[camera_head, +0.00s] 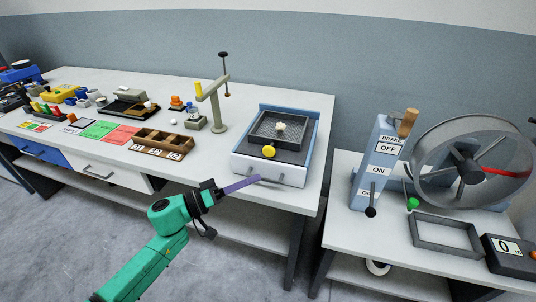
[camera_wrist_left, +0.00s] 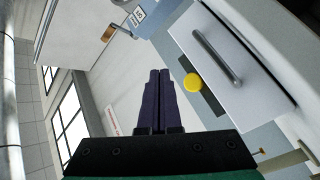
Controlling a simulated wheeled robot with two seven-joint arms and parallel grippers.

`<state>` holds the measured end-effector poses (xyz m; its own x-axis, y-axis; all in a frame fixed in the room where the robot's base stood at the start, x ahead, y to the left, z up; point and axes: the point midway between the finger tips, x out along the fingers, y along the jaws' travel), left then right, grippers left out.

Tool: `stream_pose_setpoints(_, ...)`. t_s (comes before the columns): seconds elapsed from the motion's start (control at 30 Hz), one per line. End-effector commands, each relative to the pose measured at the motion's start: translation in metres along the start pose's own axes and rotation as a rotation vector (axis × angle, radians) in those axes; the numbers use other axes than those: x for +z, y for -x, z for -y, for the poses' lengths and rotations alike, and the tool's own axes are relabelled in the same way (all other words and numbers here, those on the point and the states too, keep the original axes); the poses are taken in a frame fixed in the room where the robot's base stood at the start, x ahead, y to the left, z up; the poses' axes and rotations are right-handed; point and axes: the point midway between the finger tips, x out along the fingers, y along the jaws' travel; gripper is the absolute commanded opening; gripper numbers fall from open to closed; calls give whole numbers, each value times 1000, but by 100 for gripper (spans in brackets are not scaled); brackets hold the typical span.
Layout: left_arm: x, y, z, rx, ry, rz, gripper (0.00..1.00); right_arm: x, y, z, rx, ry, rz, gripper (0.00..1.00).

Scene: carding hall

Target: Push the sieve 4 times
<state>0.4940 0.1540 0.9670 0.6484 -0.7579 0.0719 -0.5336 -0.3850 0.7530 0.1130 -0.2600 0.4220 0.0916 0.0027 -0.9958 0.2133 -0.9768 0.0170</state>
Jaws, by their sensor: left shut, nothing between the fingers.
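The sieve (camera_head: 290,145) is a dark square tray with a pale lump (camera_head: 280,127) inside. It sits in a blue-sided white housing (camera_head: 318,138) on the long table. A yellow knob (camera_head: 269,151) is at its front; the knob also shows in the left wrist view (camera_wrist_left: 193,81), right of my fingers. My left gripper (camera_head: 258,178) has purple fingers, shut and empty. In the head view it appears just in front of the housing's drawer, below the knob; contact cannot be told. The fingertips also show in the left wrist view (camera_wrist_left: 160,72). My right gripper is not in view.
The drawer has a metal handle (camera_wrist_left: 218,58). Left of the housing are a post with an arm (camera_head: 216,105) and a wooden compartment tray (camera_head: 160,143). A second table on the right holds a switch column (camera_head: 372,165), a large wheel (camera_head: 425,180) and an empty frame (camera_head: 445,248).

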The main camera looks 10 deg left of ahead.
Motion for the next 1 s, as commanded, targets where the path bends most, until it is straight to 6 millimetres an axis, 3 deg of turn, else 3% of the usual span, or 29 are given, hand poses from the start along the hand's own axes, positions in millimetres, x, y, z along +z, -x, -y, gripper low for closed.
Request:
stream_pose_setpoints(0.33, -23, -35, 30, 0, -5, -3, 0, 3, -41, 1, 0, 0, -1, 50)
stream_pose_setpoints(0.6, -40, -54, 39, -1, -2, -1, 0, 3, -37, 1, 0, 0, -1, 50)
stream_pose_setpoints(1.0, -40, -55, 40, -1, -1, -1, 0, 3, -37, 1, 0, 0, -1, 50)
